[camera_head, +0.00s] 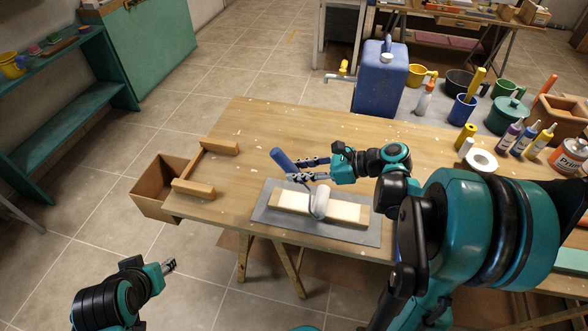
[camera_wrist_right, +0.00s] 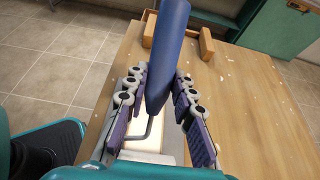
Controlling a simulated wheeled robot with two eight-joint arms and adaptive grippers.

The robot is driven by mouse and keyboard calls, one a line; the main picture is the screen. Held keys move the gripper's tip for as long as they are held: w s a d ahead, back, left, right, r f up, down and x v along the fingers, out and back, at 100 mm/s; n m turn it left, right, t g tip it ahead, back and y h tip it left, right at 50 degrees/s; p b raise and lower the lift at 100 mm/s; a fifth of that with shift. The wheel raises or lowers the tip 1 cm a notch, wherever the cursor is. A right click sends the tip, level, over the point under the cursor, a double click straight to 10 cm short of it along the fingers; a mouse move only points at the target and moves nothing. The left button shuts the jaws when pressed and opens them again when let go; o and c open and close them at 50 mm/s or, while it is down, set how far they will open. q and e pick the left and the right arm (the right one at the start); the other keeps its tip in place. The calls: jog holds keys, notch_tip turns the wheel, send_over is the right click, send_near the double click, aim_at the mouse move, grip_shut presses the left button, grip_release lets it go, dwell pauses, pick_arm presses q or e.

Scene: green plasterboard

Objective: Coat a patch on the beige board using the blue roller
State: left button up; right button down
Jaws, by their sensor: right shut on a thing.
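The blue roller (camera_head: 283,160) has a thick blue handle and a whitish sleeve (camera_head: 320,202). The sleeve lies across the middle of the beige board (camera_head: 347,211) and looks in contact with it, though exact contact is hard to tell. The board has a pale face and wooden ends. My right gripper (camera_head: 292,169) is shut on the roller's handle, which tilts up to the left. In the right wrist view the handle (camera_wrist_right: 167,50) stands between the fingers, its metal rod running down toward the board. My left gripper (camera_head: 170,266) is away from the table at lower left; its jaws are too small to read.
The board lies on a grey mat (camera_head: 262,213) at the front of the wooden table (camera_head: 245,125). Wooden strips (camera_head: 195,188) and an open box (camera_head: 150,195) are at the left. The table behind the mat is mostly clear.

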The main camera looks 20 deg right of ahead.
jog(key=s+d, duration=0.7)
jog(key=d, duration=0.3)
jog(key=shift+d, duration=0.4)
dwell(1.6)
jog(key=shift+s, duration=0.1)
jog(key=shift+a, duration=0.1)
